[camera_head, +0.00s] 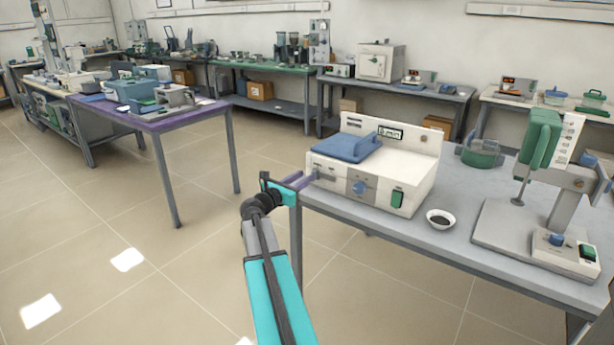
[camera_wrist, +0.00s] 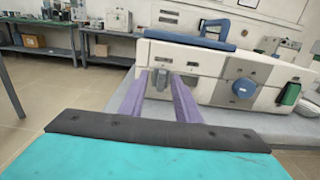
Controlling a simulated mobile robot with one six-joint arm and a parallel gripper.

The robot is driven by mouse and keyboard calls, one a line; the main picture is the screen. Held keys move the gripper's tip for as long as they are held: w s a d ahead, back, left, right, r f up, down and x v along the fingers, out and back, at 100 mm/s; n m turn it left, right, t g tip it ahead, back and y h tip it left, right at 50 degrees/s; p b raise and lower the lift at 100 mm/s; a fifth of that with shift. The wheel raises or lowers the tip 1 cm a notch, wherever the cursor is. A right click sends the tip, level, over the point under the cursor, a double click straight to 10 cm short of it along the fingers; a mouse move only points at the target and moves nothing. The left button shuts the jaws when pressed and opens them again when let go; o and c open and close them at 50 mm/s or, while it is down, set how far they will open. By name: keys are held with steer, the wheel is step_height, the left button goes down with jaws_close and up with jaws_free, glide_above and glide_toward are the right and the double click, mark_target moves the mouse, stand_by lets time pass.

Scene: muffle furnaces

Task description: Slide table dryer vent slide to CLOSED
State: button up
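The table dryer (camera_head: 372,167) is a white box with a blue lid, a blue knob and a green switch, at the near left of the grey bench. In the wrist view its front (camera_wrist: 215,88) fills the upper right. A small grey part, seemingly the vent slide (camera_wrist: 161,80), shows on the left of its front panel; I cannot read its position or any label. My gripper (camera_wrist: 162,76) has two purple fingers, apart, with their tips at the panel on either side of this part. I cannot tell whether they touch it. In the head view my gripper (camera_head: 306,181) is at the dryer's front left corner.
A small white bowl (camera_head: 440,219) stands right of the dryer, and a stand with a green head (camera_head: 541,138) farther right. A green-based clear vessel (camera_head: 481,153) is behind. The floor left of the bench is clear, up to a purple-topped table (camera_head: 175,122).

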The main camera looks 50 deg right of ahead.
steer(key=a, duration=0.9)
steer(key=shift+a, duration=0.35)
steer(key=shift+w, duration=0.1)
